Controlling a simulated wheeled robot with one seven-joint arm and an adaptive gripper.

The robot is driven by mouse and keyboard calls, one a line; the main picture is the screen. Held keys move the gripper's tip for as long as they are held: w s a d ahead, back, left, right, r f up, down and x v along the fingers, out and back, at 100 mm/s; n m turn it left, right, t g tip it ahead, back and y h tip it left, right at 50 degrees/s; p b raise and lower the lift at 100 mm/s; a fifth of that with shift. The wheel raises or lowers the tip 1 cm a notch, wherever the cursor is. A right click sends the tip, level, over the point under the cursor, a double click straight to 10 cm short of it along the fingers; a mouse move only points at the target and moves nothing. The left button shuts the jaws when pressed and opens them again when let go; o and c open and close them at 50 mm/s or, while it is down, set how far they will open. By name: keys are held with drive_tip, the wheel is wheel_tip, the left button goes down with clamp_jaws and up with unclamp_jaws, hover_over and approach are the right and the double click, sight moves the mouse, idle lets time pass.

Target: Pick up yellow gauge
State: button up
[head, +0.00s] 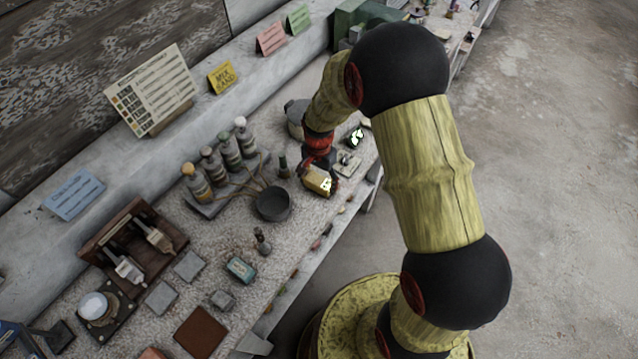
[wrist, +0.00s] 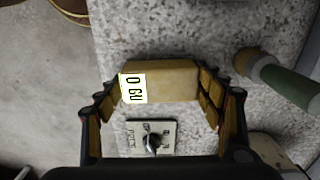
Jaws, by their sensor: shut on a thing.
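The yellow gauge (wrist: 172,82) is a yellow block with a white label reading "0 GU" in the wrist view. It lies between the two fingers of my gripper (wrist: 162,90), which are shut on it from left and right. In the head view the gauge (head: 317,179) shows below my gripper (head: 314,168), near the front edge of the bench. My gripper hides part of it there. I cannot tell whether it touches the bench top.
A small plate with a knob (wrist: 152,141) lies close to the gauge. A green-handled tool (wrist: 285,82) is at the right of the wrist view. A dark bowl (head: 273,205) and several bottles (head: 228,150) stand to the left on the bench. The floor (head: 560,150) at right is clear.

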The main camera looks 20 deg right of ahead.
sight(319, 180)
drive_tip(key=shift+r, duration=0.5)
wheel_tip(319, 180, up, 2)
drive_tip(key=shift+r+p, duration=0.2)
drive_tip(key=shift+p, duration=0.15)
drive_tip(key=s+d+r, duration=0.1)
drive_tip(key=s+r, duration=0.1)
drive_tip(key=r, duration=0.1)
drive_tip(key=s+d+r+p, duration=0.1)
drive_tip(key=r, duration=0.1)
drive_tip(key=shift+s+d+r, duration=0.1)
drive_tip(key=shift+s+d, duration=0.15)
drive_tip(key=shift+d, duration=0.05)
drive_tip(key=s+d+r+p, duration=0.1)
drive_tip(key=s+d+r, duration=0.3)
drive_tip(key=s, duration=0.4)
drive_tip(key=shift+d+r, duration=0.2)
drive_tip(key=shift+d, duration=0.45)
drive_tip(key=o, duration=0.7)
drive_tip(key=c, duration=0.4)
